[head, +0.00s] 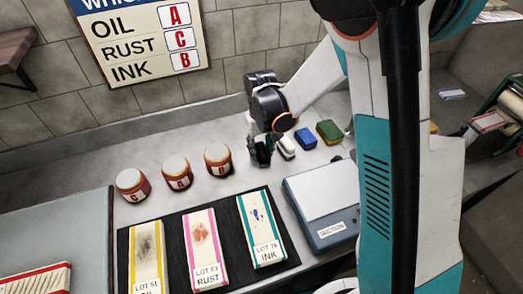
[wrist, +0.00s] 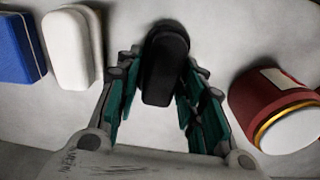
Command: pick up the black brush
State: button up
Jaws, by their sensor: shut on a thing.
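The black brush (wrist: 166,70) is a rounded dark block, seen between the two teal-padded fingers of my gripper (wrist: 160,80) in the wrist view. The fingers are closed on its sides, and its far end reaches past the fingertips. In the head view my gripper (head: 261,153) points down at the counter, right of the jars. There the brush is mostly hidden by the fingers, and I cannot tell whether it touches the counter.
A white block (head: 286,147), a blue block (head: 306,138) and a green block (head: 329,132) stand to the right. Red jar B (head: 218,160) is close on the left. Stained cloth strips lie on a black mat (head: 229,233) in front, beside a grey suction box (head: 325,205).

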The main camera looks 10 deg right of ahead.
aim_at(261, 146)
notch_tip(261, 146, up, 20)
jog(key=p, duration=0.5)
jog(key=shift+o, duration=1.4)
jog(key=shift+c, duration=0.4)
